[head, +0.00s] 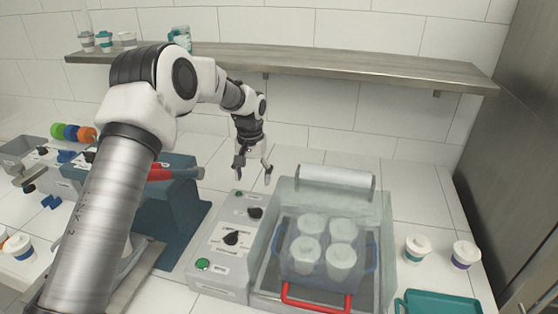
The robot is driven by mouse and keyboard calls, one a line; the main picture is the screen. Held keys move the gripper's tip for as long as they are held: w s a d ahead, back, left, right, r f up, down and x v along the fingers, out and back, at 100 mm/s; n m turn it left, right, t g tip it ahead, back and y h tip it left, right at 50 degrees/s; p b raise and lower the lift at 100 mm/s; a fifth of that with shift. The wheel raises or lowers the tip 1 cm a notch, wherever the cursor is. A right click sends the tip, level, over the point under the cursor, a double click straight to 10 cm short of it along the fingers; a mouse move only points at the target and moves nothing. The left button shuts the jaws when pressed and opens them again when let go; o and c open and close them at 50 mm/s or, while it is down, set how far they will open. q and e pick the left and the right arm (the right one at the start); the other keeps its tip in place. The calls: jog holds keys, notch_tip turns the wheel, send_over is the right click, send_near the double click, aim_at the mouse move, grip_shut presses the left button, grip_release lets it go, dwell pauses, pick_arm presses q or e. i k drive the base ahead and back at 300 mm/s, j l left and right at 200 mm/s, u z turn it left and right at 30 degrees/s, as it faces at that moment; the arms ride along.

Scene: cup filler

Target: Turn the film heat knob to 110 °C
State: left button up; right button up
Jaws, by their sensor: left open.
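A grey control panel (219,275) stands left of a clear-walled sealing machine (330,200). On the panel, a black knob (231,238) sits on a white dial plate, and a smaller black knob (255,213) sits further back. The labels and scale are too small to read, so I cannot tell which knob is film heat or its setting. My left gripper (254,176) is open and empty, pointing down above the panel's back end, apart from both knobs. My right gripper is not in view.
Green buttons (202,264) mark the panel's ends. Several lidded cups (312,225) stand in a clear tray inside the machine, behind a red handle (317,301). Two cups (416,247) stand to the right, near a teal tray (437,303). A blue-grey machine (180,205) with a red lever stands left.

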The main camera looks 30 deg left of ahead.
aim_at(231, 239)
jog(key=k, duration=1)
